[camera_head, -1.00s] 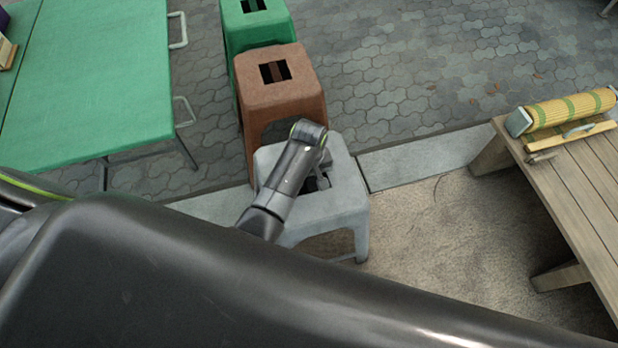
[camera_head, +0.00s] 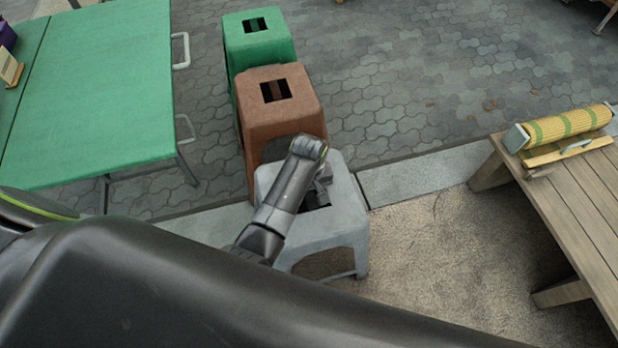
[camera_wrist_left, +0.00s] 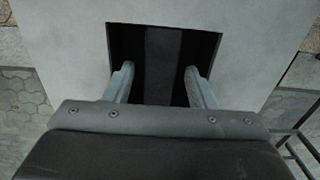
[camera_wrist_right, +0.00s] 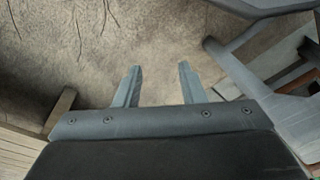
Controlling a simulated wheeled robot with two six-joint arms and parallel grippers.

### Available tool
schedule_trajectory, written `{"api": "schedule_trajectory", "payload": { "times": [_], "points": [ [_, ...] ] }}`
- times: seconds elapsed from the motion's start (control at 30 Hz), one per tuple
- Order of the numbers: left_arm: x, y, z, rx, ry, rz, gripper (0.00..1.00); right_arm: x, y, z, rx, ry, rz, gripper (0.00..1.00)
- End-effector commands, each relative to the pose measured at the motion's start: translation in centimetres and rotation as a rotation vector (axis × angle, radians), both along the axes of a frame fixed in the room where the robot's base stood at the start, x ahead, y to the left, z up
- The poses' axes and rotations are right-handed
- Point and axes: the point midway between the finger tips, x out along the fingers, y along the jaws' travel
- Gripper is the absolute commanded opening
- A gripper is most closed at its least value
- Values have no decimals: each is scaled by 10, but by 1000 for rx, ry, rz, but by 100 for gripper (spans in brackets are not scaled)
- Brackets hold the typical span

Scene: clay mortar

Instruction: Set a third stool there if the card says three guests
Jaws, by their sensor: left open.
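A grey stool (camera_head: 345,232) stands nearest, in line with a brown stool (camera_head: 250,112) and a green stool (camera_head: 236,47) behind it. Each seat has a dark rectangular slot. My left gripper (camera_head: 324,188) is over the grey stool's seat. In the left wrist view its open fingers (camera_wrist_left: 158,80) are at the slot with its middle bar between them; I cannot tell how deep they reach. My right gripper (camera_wrist_right: 159,78) is open and empty above bare floor. A small tan stand (camera_head: 10,68), possibly the card, is cut off at the left edge; no writing is readable.
A green folding table (camera_head: 95,90) stands at left, with a purple object (camera_head: 6,34) at its edge. A slatted wooden table (camera_head: 575,195) at right bears a rolled yellow-green mat (camera_head: 567,124). Paving behind the stools (camera_head: 420,70) is clear. A low kerb (camera_head: 420,176) crosses the floor.

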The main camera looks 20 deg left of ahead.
Motion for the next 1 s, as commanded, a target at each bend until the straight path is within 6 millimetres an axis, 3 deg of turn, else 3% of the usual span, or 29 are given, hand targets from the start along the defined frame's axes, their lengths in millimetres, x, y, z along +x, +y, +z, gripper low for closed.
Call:
{"api": "schedule_trajectory", "payload": {
  "times": [0.03,0.2,0.5,0.7,1.0],
  "points": [
    [1,0,16,-1,-4,0,50,-3,0,-2,-4,26,-1,36],
    [1,0,45,0,-4,0,50,-7,-5,-22,-23,54,2,36],
    [1,-1,83,0,-4,0,50,-13,-13,-58,-49,55,9,36],
    [1,0,98,0,-2,-1,50,-16,-16,-72,-58,53,12,36],
    [0,0,102,1,-1,-1,50,-17,-17,-77,-61,51,14,36]
  ]
}}
